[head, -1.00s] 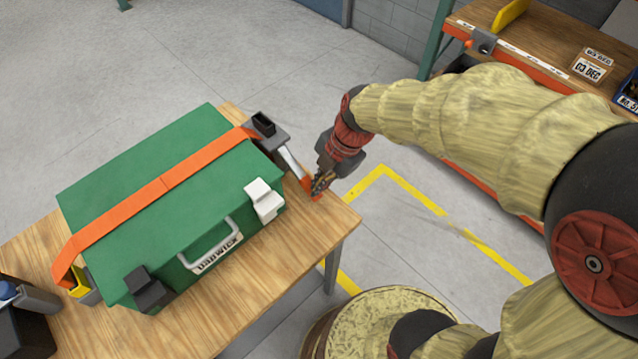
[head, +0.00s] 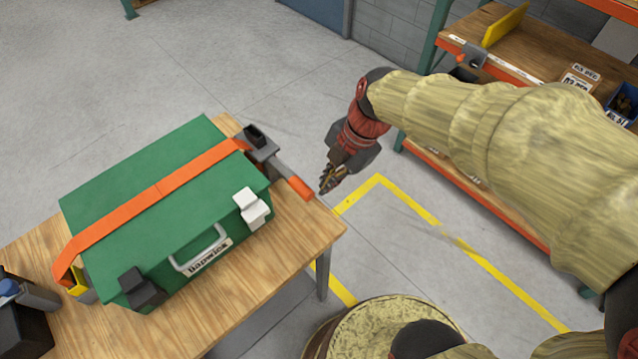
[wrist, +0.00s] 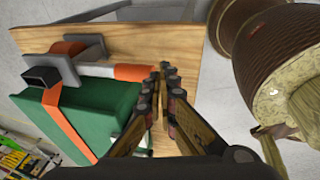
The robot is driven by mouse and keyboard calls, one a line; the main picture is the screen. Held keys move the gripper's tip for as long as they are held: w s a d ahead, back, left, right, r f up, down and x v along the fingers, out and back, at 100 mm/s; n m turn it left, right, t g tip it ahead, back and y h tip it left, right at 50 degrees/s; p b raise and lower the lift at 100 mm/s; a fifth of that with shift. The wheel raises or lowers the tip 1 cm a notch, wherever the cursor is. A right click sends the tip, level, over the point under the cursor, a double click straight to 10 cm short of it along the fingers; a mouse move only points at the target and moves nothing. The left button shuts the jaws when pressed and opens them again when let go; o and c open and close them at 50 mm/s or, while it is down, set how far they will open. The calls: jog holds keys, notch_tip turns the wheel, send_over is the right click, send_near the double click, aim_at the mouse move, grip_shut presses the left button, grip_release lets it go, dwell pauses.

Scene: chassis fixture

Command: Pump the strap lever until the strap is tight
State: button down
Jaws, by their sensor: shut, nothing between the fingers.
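The green case (head: 150,210) lies on the wooden table with the orange strap (head: 150,197) across its lid. The strap runs into a grey ratchet (head: 258,140) at the case's far right side. The strap lever (head: 293,186), grey with an orange grip, sticks out from the ratchet toward the table's right edge; its orange grip also shows in the wrist view (wrist: 134,72). My gripper (head: 325,190) is shut and empty, just right of the grip's end. In the wrist view the fingertips (wrist: 164,72) are close beside the grip; I cannot tell whether they touch it.
The wooden table (head: 270,250) ends just right of the lever. A barrel (head: 385,325) stands at the front. A shelf rack (head: 500,60) with boxes is at the right. Open floor (head: 250,60) lies behind the table.

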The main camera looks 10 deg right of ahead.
jog(key=shift+s+d+r, duration=0.25)
jog(key=shift+d+r, duration=0.05)
jog(key=shift+r, duration=0.35)
jog(key=shift+s+d+r, duration=0.2)
jog(key=shift+d+r, duration=0.1)
jog(key=shift+r, duration=0.3)
dwell(0.6)
jog(key=s+d+r+m+t+h, duration=0.1)
jog(key=s+d+r+m, duration=0.3)
jog(key=m, duration=0.8)
jog(key=s+d+r+m+t+h, duration=0.2)
jog(key=s+d+r+m+t, duration=0.1)
jog(key=m, duration=1)
jog(key=s+d+r, duration=0.1)
jog(key=s+d, duration=0.1)
jog(key=shift+s+t, duration=0.3)
jog(key=shift+s, duration=0.1)
